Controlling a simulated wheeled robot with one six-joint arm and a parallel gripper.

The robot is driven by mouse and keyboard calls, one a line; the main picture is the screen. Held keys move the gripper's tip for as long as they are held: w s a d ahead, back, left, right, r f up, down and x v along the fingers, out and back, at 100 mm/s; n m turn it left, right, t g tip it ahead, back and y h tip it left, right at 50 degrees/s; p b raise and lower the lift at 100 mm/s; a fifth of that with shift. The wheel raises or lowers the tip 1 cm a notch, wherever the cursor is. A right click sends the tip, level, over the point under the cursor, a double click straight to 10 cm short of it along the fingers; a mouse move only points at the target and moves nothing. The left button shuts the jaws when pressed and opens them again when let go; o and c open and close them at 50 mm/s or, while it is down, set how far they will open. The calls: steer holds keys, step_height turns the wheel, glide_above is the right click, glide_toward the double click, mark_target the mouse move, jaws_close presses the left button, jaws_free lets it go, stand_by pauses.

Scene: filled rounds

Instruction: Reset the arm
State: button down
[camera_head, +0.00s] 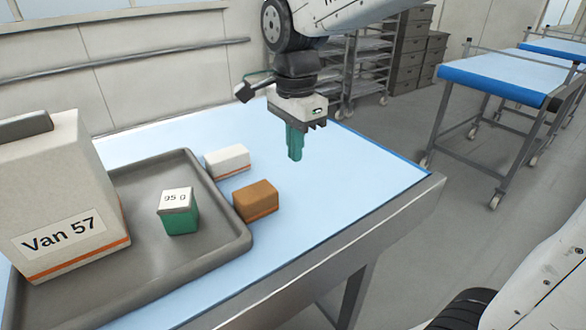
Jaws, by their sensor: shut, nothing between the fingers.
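My gripper (295,146) hangs at the end of my arm, pointing down, above the blue-covered table (360,165) near its far right part. Its green fingers are together with nothing between them. It is behind and to the right of a white box (227,161) and a brown box (256,202), apart from both. I cannot tell exactly how high the fingertips are above the cover.
A grey tray (215,258) on the left holds a green box labelled 95 g (179,212) and a large box labelled Van 57 (65,200). The table's right part is clear. Another blue-topped table (500,78) and a rack (350,65) stand behind.

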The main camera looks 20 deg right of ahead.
steer(key=s+d+n, duration=0.3)
steer(key=s+n, duration=0.2)
steer(key=s, duration=0.1)
steer(key=s+d+f+n+t, duration=0.1)
steer(key=s+d+n, duration=0.2)
steer(key=s+n, duration=0.2)
steer(key=s+d+n, duration=0.3)
steer(key=s+n, duration=0.1)
steer(key=s, duration=0.4)
steer(key=shift+d+f+n, duration=0.3)
steer(key=shift+f+n, duration=0.05)
steer(key=shift+n, duration=0.05)
